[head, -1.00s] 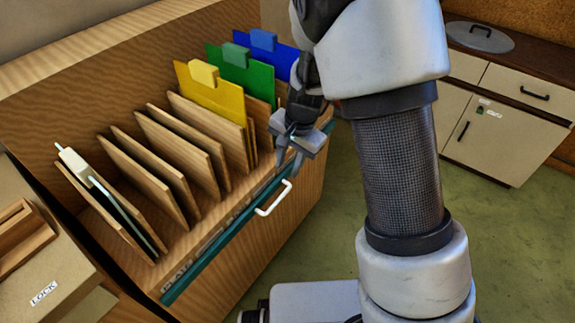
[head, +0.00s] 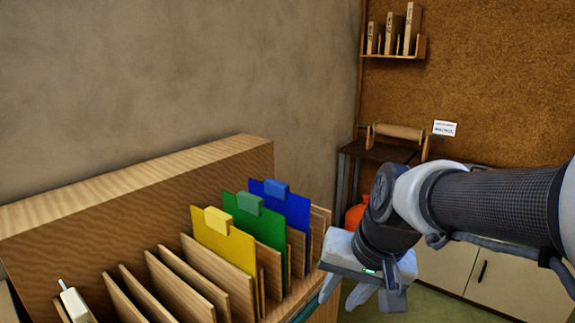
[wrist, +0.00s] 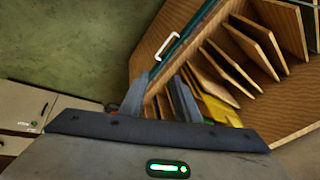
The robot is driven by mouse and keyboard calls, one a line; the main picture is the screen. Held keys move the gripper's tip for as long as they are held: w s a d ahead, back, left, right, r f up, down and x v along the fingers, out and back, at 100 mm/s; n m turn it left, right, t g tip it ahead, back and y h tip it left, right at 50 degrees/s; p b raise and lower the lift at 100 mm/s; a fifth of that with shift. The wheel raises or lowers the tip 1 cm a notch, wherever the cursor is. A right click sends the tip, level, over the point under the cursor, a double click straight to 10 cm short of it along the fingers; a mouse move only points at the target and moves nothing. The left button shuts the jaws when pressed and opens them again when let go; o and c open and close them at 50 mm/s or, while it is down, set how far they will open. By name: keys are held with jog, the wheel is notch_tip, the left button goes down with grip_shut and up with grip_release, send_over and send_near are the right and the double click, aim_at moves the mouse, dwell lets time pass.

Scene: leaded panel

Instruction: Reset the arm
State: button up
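My gripper (head: 343,296) hangs in the air just right of the wooden rack, with its fingers pointing down. In the wrist view its two fingers (wrist: 160,92) stand apart with nothing between them, so it is open and empty. The rack (head: 95,205) holds a yellow panel (head: 222,243), a green panel (head: 252,228) and a blue panel (head: 291,212), each upright in a slot with a coloured tab on top. The yellow panel also shows beyond the fingers in the wrist view (wrist: 214,108).
Several wooden dividers (head: 180,287) stand in the rack, with a white-tipped item (head: 73,304) at the left. The rack front has a white handle (wrist: 167,47). Pale cabinets (head: 497,277) and a small dark table (head: 380,152) stand behind. Green floor (wrist: 70,45) is clear beside the rack.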

jog(key=s+d+r+n+t+h, duration=0.2)
jog(key=s+d+r, duration=0.25)
jog(key=s, duration=0.35)
notch_tip(320, 180, up, 18)
jog(key=p, duration=1.8)
jog(key=shift+s+d+p, duration=0.2)
jog(key=shift+s+p, duration=0.1)
jog(key=shift+s, duration=0.05)
